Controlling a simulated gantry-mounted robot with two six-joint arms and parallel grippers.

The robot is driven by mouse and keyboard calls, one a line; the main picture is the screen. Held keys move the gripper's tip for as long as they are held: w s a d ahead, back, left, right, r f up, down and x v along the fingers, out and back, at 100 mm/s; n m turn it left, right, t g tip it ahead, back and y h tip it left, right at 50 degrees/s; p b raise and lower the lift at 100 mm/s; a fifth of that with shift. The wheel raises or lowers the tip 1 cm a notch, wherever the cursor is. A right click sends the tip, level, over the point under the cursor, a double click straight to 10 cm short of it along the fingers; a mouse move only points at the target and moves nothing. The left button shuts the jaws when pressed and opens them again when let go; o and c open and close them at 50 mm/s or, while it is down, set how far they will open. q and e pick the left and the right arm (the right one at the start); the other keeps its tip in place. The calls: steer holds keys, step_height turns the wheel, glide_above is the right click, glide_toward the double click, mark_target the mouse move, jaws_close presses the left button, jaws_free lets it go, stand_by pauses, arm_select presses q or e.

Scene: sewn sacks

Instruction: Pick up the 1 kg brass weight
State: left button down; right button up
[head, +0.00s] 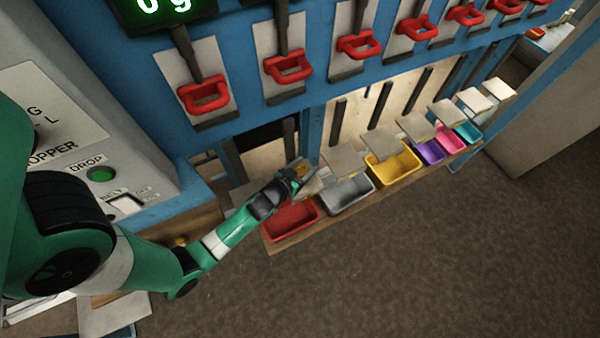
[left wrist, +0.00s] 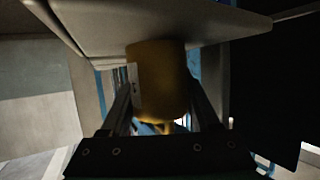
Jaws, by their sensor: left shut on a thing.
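The brass weight (left wrist: 160,85) is a dull gold cylinder with a pale label on its side in the left wrist view. It sits between the two fingers of my left gripper (left wrist: 163,110), which is shut on it. A pale flat plate (left wrist: 190,22) lies right behind the weight's far end; I cannot tell if they touch. In the head view my left gripper (head: 298,178) is at the row of bins, above the red bin (head: 290,222), with a small bit of brass showing at its tip. My right gripper is not in view.
A row of coloured bins, including grey (head: 347,192) and yellow (head: 392,166), runs along a wooden ledge (head: 325,215) under tilted pale flaps. Red handles (head: 204,95) line the blue frame above. A panel with a green DROP button (head: 101,174) stands left. Brown floor is open at lower right.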

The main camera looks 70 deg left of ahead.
mark_target(301, 165)
arm_select(q)
steer(key=shift+r+p, duration=0.5)
steer(key=shift+r, duration=0.45)
step_height(301, 165, up, 2)
steer(key=shift+d+p, duration=0.1)
steer(key=shift+p, duration=0.4)
steer(key=s+d+r, duration=0.8)
steer(key=d+r, duration=0.1)
steer(key=d, duration=0.2)
steer(key=shift+s+r, duration=0.15)
steer(key=shift+s, duration=0.15)
steer(key=shift+a, duration=0.15)
